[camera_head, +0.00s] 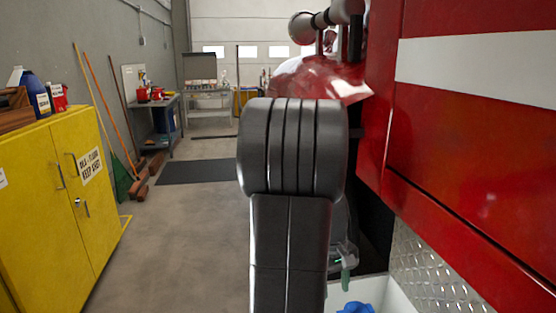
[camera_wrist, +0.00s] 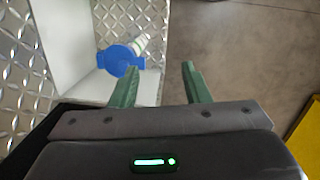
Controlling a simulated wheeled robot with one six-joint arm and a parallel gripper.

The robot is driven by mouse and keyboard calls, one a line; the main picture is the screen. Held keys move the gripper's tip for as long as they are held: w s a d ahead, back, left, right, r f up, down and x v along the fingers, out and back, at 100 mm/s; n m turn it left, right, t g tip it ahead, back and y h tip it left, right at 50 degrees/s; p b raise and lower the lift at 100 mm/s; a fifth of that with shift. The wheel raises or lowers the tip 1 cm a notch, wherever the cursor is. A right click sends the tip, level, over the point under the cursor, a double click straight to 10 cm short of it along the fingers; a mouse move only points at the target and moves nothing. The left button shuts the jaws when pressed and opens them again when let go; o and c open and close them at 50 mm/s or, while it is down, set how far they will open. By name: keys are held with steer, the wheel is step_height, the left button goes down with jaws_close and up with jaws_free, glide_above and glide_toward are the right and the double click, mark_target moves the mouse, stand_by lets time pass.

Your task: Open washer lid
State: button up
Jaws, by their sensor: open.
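The blue washer lid (camera_wrist: 117,60) shows in the wrist view inside a white open compartment, with a pale ribbed piece (camera_wrist: 141,42) beside it. I cannot tell how the lid sits on that piece. My gripper (camera_wrist: 160,68) is open and empty. Its two green fingers are spread; the left finger is close to the lid in the picture and the right finger is over the floor. In the head view the blue lid (camera_head: 356,308) is cut off at the bottom edge. My arm hides most of my gripper there; a green finger (camera_head: 345,280) shows.
The white compartment's wall (camera_wrist: 62,45) is set in diamond-plate metal (camera_wrist: 20,70). The red fire truck (camera_head: 470,160) stands at right. A yellow cabinet (camera_head: 50,215) stands at left. Clear concrete floor (camera_head: 185,240) lies between. A dark mat (camera_head: 195,171) lies further back.

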steer(key=shift+w+d, duration=0.3)
steer(key=shift+w, duration=0.45)
